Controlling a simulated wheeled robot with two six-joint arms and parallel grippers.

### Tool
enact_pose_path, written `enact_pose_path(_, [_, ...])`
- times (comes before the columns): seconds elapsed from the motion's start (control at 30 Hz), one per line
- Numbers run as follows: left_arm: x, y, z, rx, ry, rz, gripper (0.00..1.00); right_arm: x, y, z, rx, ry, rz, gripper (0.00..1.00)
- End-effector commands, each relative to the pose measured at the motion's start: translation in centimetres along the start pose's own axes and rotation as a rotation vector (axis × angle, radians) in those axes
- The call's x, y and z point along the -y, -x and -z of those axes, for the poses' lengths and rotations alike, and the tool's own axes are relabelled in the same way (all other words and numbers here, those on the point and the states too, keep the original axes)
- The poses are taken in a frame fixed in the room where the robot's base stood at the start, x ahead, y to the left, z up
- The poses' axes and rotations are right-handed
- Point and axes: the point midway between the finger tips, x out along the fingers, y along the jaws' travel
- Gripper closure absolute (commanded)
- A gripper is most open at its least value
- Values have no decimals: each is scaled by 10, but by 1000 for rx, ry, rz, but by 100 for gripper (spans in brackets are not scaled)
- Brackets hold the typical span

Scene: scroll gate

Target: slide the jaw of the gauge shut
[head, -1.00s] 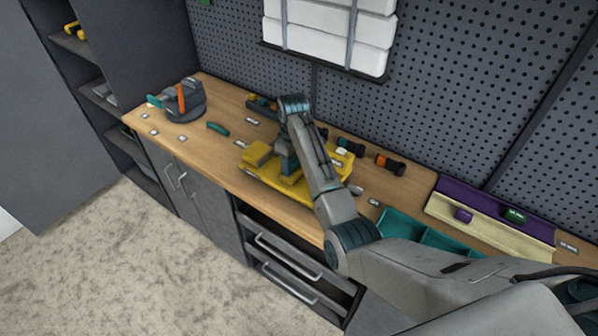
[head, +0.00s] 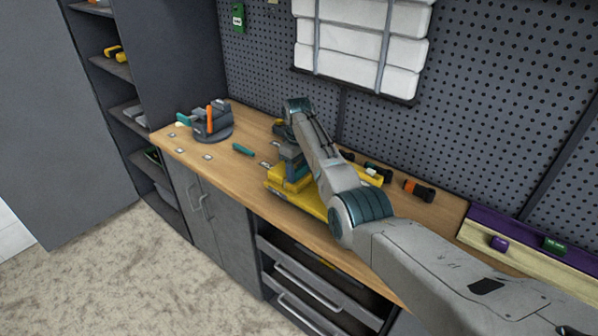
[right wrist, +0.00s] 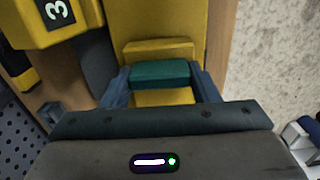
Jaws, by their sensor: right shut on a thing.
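The yellow gauge (head: 312,202) lies on the wooden bench, partly hidden behind my right arm in the head view. In the right wrist view its yellow body (right wrist: 155,18) runs up the picture, with a raised yellow block (right wrist: 158,49) on it. A teal grip piece (right wrist: 160,73) sits just below that block; I cannot tell whether they touch. My right gripper (right wrist: 161,82) has its blue-grey fingers on both sides of the teal piece and is shut on it. In the head view the right gripper (head: 291,168) is over the gauge's left part. My left gripper is not in view.
A dark holder with an orange bar (head: 210,122) stands at the bench's left end, near a teal tool (head: 243,149). Dark-and-orange cylinders (head: 418,190) lie behind the gauge. A yellow-black block marked 3 (right wrist: 55,12) is close to my right gripper. An open drawer (head: 310,280) is below.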

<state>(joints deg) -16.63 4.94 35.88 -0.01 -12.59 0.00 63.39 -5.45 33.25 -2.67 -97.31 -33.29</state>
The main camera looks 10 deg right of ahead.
Motion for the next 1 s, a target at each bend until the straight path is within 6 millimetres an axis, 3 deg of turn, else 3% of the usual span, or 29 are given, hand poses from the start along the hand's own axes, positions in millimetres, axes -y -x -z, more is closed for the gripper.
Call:
enact_pose_path(0.23, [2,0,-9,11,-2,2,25,2,2,4,-15,3,-3,86])
enact_pose_path(0.27, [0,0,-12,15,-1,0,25,2,2,4,-15,3,-3,42])
enact_pose_path(0.37, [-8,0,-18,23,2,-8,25,1,1,4,-14,2,-3,24])
enact_pose_path(0.73, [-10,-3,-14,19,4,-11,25,1,6,4,-12,2,-3,24])
enact_pose_path(1.0, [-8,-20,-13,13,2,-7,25,2,53,4,-15,3,-5,24])
